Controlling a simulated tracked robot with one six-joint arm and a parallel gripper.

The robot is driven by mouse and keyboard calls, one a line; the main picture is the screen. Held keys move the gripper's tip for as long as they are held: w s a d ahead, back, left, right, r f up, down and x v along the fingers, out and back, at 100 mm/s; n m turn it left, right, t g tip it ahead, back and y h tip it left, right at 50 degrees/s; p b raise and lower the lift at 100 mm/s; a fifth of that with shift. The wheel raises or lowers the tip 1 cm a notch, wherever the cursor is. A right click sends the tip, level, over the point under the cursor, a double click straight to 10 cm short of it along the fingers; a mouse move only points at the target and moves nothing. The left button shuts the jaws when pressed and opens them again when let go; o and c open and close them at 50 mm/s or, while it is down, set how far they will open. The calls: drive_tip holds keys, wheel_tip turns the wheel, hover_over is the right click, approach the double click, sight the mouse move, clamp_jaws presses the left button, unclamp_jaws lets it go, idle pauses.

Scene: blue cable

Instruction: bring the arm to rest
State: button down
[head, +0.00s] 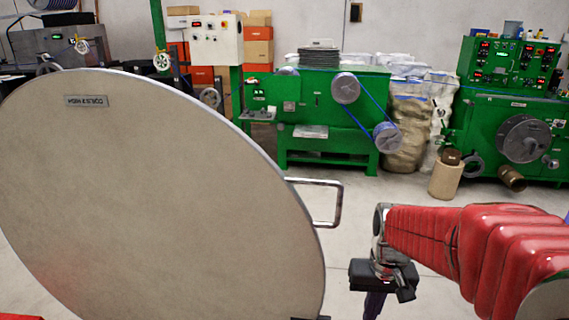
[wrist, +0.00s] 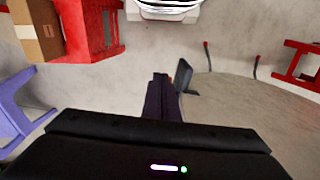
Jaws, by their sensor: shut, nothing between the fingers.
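My gripper (head: 374,306) hangs at the end of my red arm at the lower right of the head view. Its dark fingers point down and run to the bottom edge of the frame. In the wrist view my gripper (wrist: 161,80) shows its fingers together over the grey floor, shut and empty. A blue cable (head: 362,120) runs between two grey pulleys on a green machine (head: 330,118) at the back, well away from my gripper.
A large round beige disc (head: 150,190) with a metal handle (head: 340,205) fills the left, close to my arm. More green machines (head: 510,110) stand at the back right. Red frames (wrist: 95,30) and a purple frame (wrist: 18,110) show in the wrist view.

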drive_tip(key=s+a+r+n+t, duration=0.1)
drive_tip(key=s+a+r+t, duration=0.2)
drive_tip(key=s+r, duration=0.8)
drive_tip(key=shift+a+r+t, duration=0.15)
drive_tip(key=shift+r+t, duration=0.1)
drive_tip(key=shift+t, duration=0.95)
drive_tip(key=shift+s, duration=0.1)
